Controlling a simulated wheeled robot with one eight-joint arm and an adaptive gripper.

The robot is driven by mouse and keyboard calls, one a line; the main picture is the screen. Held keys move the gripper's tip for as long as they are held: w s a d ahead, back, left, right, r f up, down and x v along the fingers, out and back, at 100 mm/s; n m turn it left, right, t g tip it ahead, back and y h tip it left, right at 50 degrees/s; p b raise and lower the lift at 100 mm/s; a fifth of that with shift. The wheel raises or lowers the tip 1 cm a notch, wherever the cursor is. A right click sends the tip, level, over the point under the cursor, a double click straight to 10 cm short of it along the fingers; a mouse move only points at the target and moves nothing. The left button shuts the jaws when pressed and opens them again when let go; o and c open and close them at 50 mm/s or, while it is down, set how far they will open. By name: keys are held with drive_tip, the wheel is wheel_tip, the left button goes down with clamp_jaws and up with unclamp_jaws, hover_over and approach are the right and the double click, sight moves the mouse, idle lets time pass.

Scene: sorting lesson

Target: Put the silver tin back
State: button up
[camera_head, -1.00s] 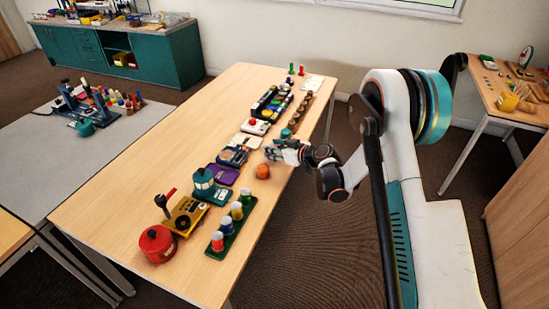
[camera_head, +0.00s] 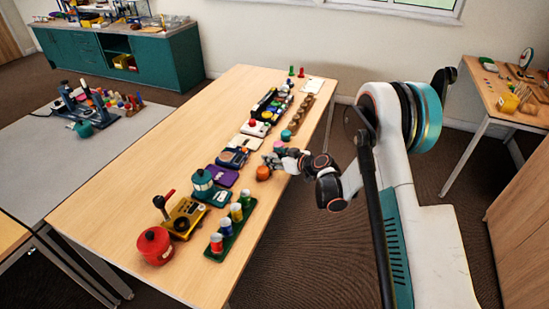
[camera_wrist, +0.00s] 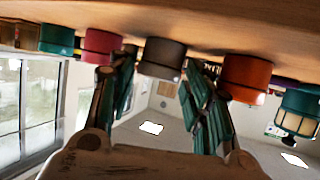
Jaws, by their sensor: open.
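The silver tin (camera_wrist: 163,58) is a short grey cylinder on the table, between and just beyond my fingertips in the wrist view, which shows the scene upside down. My gripper (camera_wrist: 164,82) is open, with one finger on each side of the tin's line and nothing clearly gripped. In the head view my gripper (camera_head: 272,160) is low over the table's right side and hides most or all of the silver tin. An orange tin (camera_wrist: 246,77) stands on one side, also seen in the head view (camera_head: 263,173). A pink tin (camera_wrist: 100,46) and a teal tin (camera_wrist: 57,39) stand on the other.
Left of the tins runs a row of stations, including a purple one (camera_head: 222,177) and a teal lantern (camera_head: 203,184). A green rack of coloured cans (camera_head: 231,233) is nearer. A brown holder (camera_head: 300,117) is farther back. The table's left half (camera_head: 150,180) is clear.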

drive_tip(key=p+v, duration=0.3)
drive_tip(key=v, duration=0.9)
drive_tip(key=shift+r, duration=0.2)
drive_tip(key=s+d+r+m+g+h, duration=0.1)
drive_tip(key=s+d+r+m+h, duration=0.15)
drive_tip(key=s+r, duration=0.55)
drive_tip(key=s+d+r+m+h, duration=0.25)
drive_tip(key=s+r, duration=0.25)
drive_tip(key=r, duration=0.7)
drive_tip(key=s+d+r+m+h, duration=0.1)
drive_tip(key=s+d, duration=0.4)
drive_tip(key=s, duration=0.6)
drive_tip(key=s+d+r+m+h, duration=0.2)
drive_tip(key=s+d+m+h, duration=0.1)
drive_tip(key=s, duration=0.9)
drive_tip(key=shift+d+r+m+g+h, duration=0.3)
drive_tip(key=shift+d+g+h, duration=0.15)
drive_tip(key=shift+d, duration=0.65)
